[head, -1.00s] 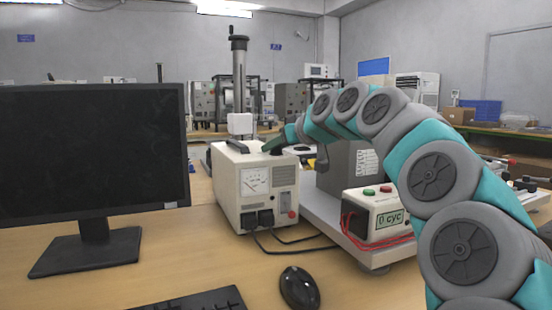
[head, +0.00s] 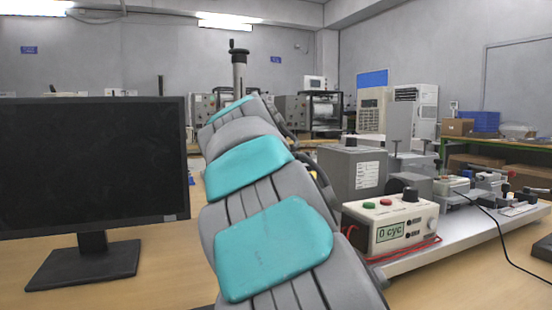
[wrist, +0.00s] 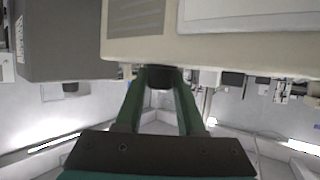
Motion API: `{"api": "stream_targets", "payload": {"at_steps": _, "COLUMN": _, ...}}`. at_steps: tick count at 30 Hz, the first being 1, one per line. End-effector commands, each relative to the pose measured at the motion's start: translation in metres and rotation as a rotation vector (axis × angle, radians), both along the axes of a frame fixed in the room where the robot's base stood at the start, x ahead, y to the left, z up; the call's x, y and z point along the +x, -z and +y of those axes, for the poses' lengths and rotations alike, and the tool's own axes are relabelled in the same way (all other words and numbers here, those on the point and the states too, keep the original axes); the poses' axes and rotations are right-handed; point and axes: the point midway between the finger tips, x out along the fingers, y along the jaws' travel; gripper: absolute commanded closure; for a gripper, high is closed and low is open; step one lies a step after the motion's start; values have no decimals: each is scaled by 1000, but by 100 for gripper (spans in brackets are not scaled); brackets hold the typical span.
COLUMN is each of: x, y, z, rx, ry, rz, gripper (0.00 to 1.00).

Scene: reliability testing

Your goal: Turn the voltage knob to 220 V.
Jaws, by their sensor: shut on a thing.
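The knob (wrist: 157,84) is dark and round. In the wrist view it sits at the edge of the cream voltage box (wrist: 215,46), between my gripper's two green fingers. My gripper (wrist: 159,73) is shut on it, with the fingertips close to the box. The knob's scale and the voltage it points to cannot be read. In the head view my arm hides the box, the knob and my gripper.
A black monitor (head: 92,165) stands on the left of the wooden desk. A cycle counter (head: 391,222) reading "0 cyc" with red wires stands on a metal base at the right, beside a grey block (head: 340,172).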

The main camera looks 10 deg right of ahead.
Motion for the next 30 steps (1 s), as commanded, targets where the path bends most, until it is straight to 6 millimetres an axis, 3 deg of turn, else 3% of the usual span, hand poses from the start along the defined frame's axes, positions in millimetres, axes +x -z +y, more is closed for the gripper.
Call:
{"api": "stream_targets", "payload": {"at_steps": 12, "x": 0, "y": -1, "z": 0, "rx": -1, "ry": 158, "rz": -1, "gripper": 100}}
{"api": "stream_targets", "payload": {"at_steps": 29, "x": 0, "y": -1, "z": 0, "rx": 1, "ry": 180, "rz": -1, "gripper": 100}}
{"api": "stream_targets", "payload": {"at_steps": 30, "x": 0, "y": -1, "z": 0, "rx": 1, "ry": 180, "rz": -1, "gripper": 59}}
